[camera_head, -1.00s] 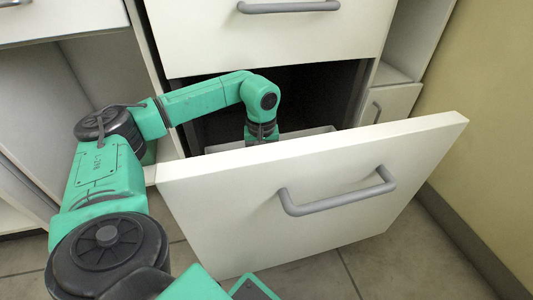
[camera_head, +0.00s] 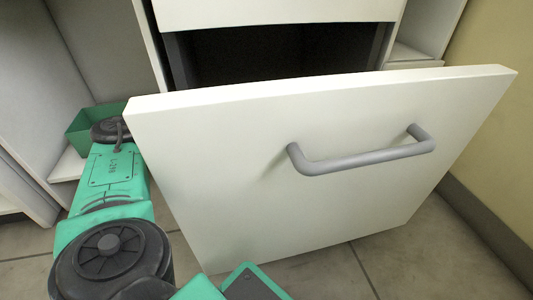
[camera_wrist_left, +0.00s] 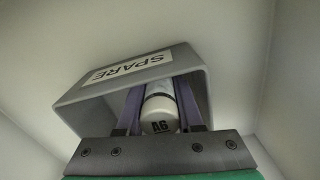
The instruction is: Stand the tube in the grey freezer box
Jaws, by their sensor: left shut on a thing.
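The tube (camera_wrist_left: 158,108) shows in the left wrist view with its pale end, marked "A6", facing the camera. My left gripper (camera_wrist_left: 158,100) is shut on it, one purple-grey finger on each side. A grey box (camera_wrist_left: 78,97) labelled "SPARE" is around the fingers' far part, and the tube runs into its open mouth. Whether the tube touches the box's floor is hidden. In the head view my left gripper, the tube and the box are out of sight. My right gripper is in neither current view.
A white drawer front (camera_head: 230,170) with a grey handle (camera_head: 360,160) stands pulled out from the cabinet and fills the middle of the head view. A dark opening (camera_head: 280,55) lies behind it. Tiled floor (camera_head: 420,265) is clear at the lower right.

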